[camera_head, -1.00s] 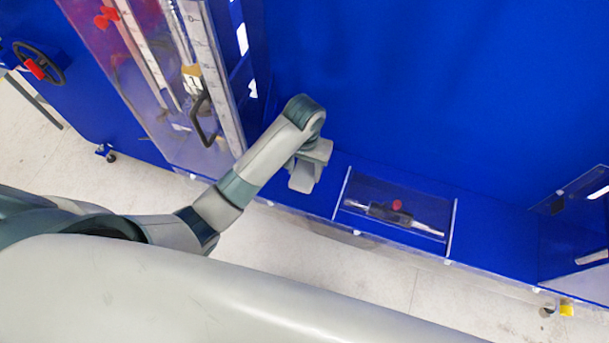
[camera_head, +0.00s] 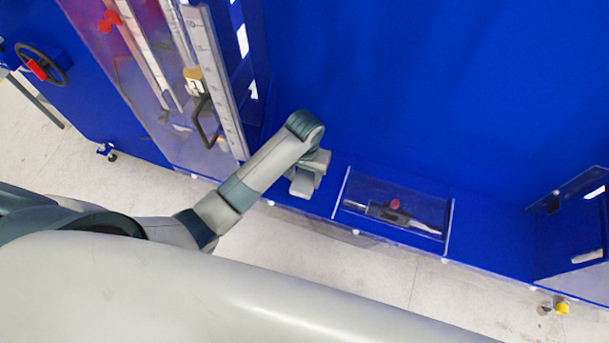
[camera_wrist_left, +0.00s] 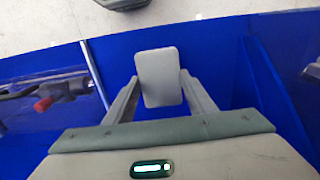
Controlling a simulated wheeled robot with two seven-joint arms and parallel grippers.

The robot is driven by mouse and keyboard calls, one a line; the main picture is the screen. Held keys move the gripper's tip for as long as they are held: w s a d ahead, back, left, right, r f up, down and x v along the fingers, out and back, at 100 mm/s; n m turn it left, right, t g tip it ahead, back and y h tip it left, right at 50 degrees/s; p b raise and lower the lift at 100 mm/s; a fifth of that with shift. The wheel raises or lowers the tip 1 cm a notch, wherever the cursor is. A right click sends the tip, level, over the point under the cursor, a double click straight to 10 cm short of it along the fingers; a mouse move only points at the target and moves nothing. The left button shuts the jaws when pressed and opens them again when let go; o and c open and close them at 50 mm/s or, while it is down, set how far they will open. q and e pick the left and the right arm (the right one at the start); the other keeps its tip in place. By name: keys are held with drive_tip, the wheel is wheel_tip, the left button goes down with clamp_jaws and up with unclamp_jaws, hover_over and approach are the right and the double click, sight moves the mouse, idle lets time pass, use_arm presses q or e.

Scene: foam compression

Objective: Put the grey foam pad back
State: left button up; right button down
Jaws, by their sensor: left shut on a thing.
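The grey foam pad (camera_wrist_left: 159,78) is a flat, rounded rectangle between the two fingers of my left gripper in the left wrist view. The fingers are shut on its sides. In the head view my left gripper (camera_head: 309,172) is over the blue bench ledge, between the tall clear column and the low clear case. A light grey block at its lower end (camera_head: 301,186) looks like the pad. The wrist view shows blue surface around the pad; I cannot tell whether the pad touches it. My right gripper is not in view.
The tall clear column (camera_head: 222,90) with scales and a dark hook stands left of my left arm. A low clear case (camera_head: 365,187) with a red-knobbed tool (camera_head: 395,206) lies right of the gripper. A clear-walled box (camera_head: 582,207) is at far right. The ledge between is bare.

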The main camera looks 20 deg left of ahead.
sight(305, 180)
use_arm(q)
drive_tip(key=o, duration=0.9)
drive_tip(key=shift+o, duration=0.2)
wheel_tip(305, 180, up, 6)
drive_tip(key=shift+f+b, duration=0.1)
drive_tip(key=shift+b, duration=0.65)
wheel_tip(305, 180, up, 6)
drive_tip(key=p, duration=0.1)
